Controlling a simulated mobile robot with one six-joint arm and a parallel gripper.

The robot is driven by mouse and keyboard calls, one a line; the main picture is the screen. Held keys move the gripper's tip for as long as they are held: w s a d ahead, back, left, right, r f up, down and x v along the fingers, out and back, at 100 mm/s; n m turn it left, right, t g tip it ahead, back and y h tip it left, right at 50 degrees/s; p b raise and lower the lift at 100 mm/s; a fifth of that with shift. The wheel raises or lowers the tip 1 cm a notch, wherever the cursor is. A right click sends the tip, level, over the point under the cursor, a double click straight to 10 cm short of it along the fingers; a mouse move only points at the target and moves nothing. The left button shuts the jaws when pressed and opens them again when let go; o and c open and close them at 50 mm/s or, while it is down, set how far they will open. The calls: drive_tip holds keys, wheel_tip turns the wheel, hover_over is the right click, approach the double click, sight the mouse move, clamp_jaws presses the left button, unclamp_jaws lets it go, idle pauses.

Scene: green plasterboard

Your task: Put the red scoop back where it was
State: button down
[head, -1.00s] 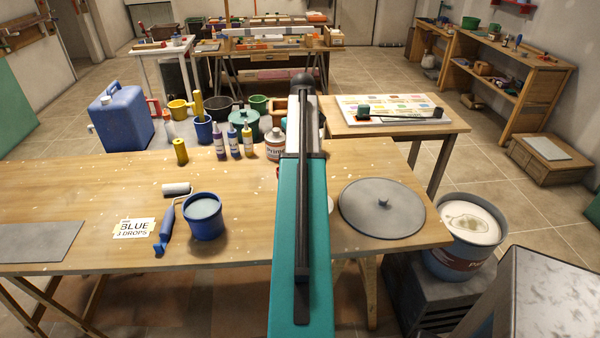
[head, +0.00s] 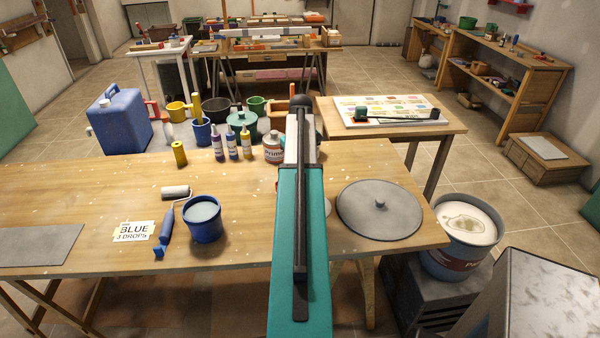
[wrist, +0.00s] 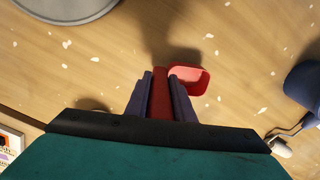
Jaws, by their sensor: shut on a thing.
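The red scoop (wrist: 190,77) shows in the wrist view, its hollow bowl to the right of the fingers and its handle between them. My gripper (wrist: 161,85) is shut on the handle. The scoop is held over the wooden bench (head: 110,188), with a dark shadow on the wood beyond it. In the head view my teal arm hides the gripper and most of the scoop.
A round grey lid (head: 378,208) lies right of my arm. A blue bucket (head: 203,222), a roller (head: 170,220) and a "BLUE 3 DROPS" card (head: 133,231) lie left. Bottles and a primer container (head: 273,148) stand along the back edge. Bare wood shows between.

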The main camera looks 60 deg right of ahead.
drive_tip(key=shift+f, duration=0.75)
drive_tip(key=shift+f, duration=0.2)
drive_tip(key=c, duration=1.5)
unclamp_jaws()
drive_tip(key=shift+a, duration=0.1)
drive_tip(key=shift+c, duration=0.2)
drive_tip(key=shift+r, duration=0.15)
drive_tip(key=shift+r+b, duration=1.35)
drive_tip(key=shift+r, duration=4.7)
